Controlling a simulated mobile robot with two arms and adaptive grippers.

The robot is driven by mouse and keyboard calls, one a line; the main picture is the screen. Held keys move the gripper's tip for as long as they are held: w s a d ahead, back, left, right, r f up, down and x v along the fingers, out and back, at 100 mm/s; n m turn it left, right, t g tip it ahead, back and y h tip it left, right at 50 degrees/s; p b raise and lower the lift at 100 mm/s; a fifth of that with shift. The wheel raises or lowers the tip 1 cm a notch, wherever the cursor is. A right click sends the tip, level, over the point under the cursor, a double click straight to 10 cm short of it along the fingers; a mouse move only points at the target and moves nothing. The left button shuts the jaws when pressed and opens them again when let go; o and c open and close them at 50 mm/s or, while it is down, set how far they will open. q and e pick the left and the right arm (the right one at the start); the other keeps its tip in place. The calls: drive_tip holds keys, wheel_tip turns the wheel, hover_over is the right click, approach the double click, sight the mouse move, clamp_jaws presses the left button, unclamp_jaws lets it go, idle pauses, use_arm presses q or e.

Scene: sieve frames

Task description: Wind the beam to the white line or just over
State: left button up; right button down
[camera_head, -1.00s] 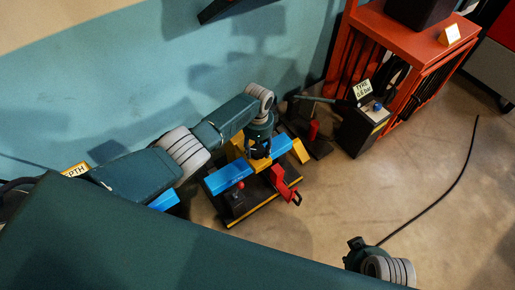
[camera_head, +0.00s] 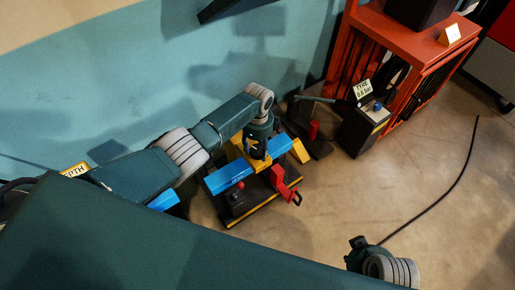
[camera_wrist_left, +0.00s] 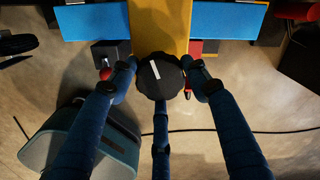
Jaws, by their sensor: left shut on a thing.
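A round black knob with a white bar on top (camera_wrist_left: 163,76) shows in the left wrist view. The fingers of my left gripper (camera_wrist_left: 163,88) are closed around it; it also shows in the head view (camera_head: 257,149). The knob sits at the near end of a yellow part (camera_wrist_left: 160,22), which crosses a long blue beam (camera_wrist_left: 228,21). The blue beam also shows in the head view (camera_head: 225,179), on a low dark stand. The white bar leans slightly off the vertical of the wrist picture. I make out no other white line. My right gripper (camera_head: 357,248) is at the bottom right, empty-looking.
A red handle (camera_head: 283,181) and a red-knobbed lever (camera_head: 240,186) are on the stand close to my left gripper. A dark box with a tyre sign (camera_head: 362,130) and an orange rack (camera_head: 412,47) stand right. A black cable (camera_head: 440,197) crosses open floor.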

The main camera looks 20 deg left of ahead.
sight(259, 150)
use_arm(q)
drive_tip(key=shift+w+d+r, duration=0.2)
drive_tip(key=shift+w+d, duration=0.05)
drive_tip(key=o, duration=1.1)
drive_tip(key=shift+o, duration=0.2)
drive_tip(key=shift+s+a+f, duration=0.1)
drive_tip(key=shift+s, duration=0.05)
wheel_tip(259, 150, up, 12)
